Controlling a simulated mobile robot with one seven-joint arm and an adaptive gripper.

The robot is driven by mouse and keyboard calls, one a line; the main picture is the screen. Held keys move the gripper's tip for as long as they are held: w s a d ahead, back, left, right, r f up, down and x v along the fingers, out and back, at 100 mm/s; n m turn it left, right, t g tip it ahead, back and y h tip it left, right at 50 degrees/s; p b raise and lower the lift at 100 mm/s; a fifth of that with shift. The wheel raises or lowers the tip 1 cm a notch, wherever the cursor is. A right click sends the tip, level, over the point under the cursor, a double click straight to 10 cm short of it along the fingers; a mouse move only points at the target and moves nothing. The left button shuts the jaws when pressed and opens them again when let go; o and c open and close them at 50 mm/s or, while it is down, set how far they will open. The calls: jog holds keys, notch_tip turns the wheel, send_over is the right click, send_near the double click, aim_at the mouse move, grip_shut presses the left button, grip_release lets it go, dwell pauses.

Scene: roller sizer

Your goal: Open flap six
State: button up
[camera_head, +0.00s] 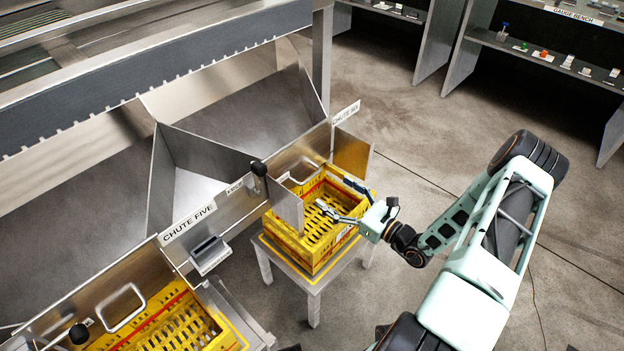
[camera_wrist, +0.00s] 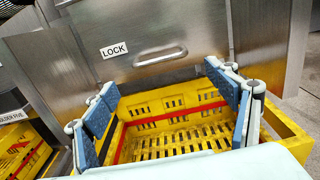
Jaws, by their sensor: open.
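The chute six sign (camera_head: 346,113) is above a steel flap (camera_head: 309,156) with a loop handle (camera_head: 300,171). The flap looks shut across the chute mouth. In the wrist view, the flap (camera_wrist: 185,28) and its handle (camera_wrist: 160,55) are straight ahead, with a LOCK label (camera_wrist: 114,50) to the left. A black-knobbed lever (camera_head: 258,168) stands by the LOCK label in the head view. My gripper (camera_head: 338,195) is open and empty, over the yellow crate and apart from the handle. Both fingers of my gripper (camera_wrist: 163,88) show in the wrist view.
The yellow crate (camera_head: 318,262) looks empty and sits on a small stand (camera_head: 314,300) below the flap. Steel side plates (camera_head: 352,154) flank the chute mouth. Chute five (camera_head: 187,222) with another yellow crate (camera_head: 228,333) is at left. Floor to the right is clear up to the gauge bench (camera_head: 540,55).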

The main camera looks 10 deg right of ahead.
aim_at(311, 176)
jog(key=b+x, duration=0.2)
jog(key=x, duration=0.7)
jog(key=shift+w+a, duration=0.25)
jog(key=c, duration=1.4)
jog(key=shift+s, duration=0.1)
jog(key=shift+r+p, duration=0.1)
jog(key=shift+p, duration=0.2)
